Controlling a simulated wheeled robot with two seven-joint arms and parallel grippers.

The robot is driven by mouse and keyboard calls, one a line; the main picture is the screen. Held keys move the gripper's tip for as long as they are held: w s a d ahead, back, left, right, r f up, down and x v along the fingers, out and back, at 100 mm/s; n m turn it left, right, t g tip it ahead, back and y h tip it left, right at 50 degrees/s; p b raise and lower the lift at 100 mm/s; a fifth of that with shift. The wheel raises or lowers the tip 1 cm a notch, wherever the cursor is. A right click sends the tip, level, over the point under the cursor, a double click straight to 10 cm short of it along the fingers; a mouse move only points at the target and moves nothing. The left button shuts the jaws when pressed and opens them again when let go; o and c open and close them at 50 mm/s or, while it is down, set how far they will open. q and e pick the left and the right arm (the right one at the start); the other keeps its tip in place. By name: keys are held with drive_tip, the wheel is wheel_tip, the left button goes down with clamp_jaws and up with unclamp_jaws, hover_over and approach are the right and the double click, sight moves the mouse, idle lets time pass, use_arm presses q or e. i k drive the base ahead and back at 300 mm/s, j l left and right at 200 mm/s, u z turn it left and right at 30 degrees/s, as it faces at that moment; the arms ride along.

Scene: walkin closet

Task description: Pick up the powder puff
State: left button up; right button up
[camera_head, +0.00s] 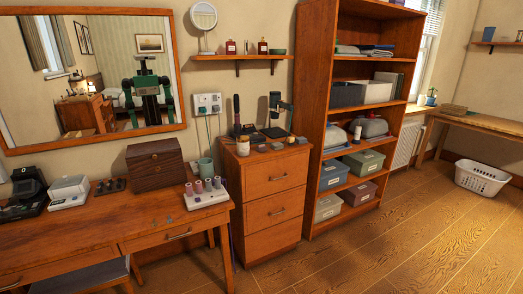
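I cannot make out a powder puff for certain. Several small, low items (277,146) lie along the front of the top of the wooden drawer cabinet (273,176), too small to identify. The dressing table (110,222) at the left carries a white stand with several pinkish cylinders (207,190), a dark wooden box (156,163) and a teal cup (205,167). Neither of my grippers shows directly in the head view. My green and black body appears only as a reflection in the wall mirror (30,70), too small to show the gripper state.
A tall open shelf (313,110) with storage boxes stands right of the cabinet. A wall shelf (240,57) with bottles hangs above it. A white laundry basket (482,177) sits on the floor at the right. A stool (92,277) is under the dressing table. The wooden floor (400,245) in front is clear.

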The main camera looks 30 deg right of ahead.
sight(262, 148)
drive_tip(key=i+l, duration=0.15)
drive_tip(key=l, duration=0.2)
drive_tip(key=i+l+u, duration=0.2)
drive_tip(key=l, duration=0.45)
drive_tip(key=i+l, duration=0.25)
drive_tip(key=i+l+u, duration=0.1)
drive_tip(key=l, duration=0.35)
drive_tip(key=i+l, duration=0.15)
drive_tip(key=l, duration=0.25)
drive_tip(key=i+j+u, duration=0.05)
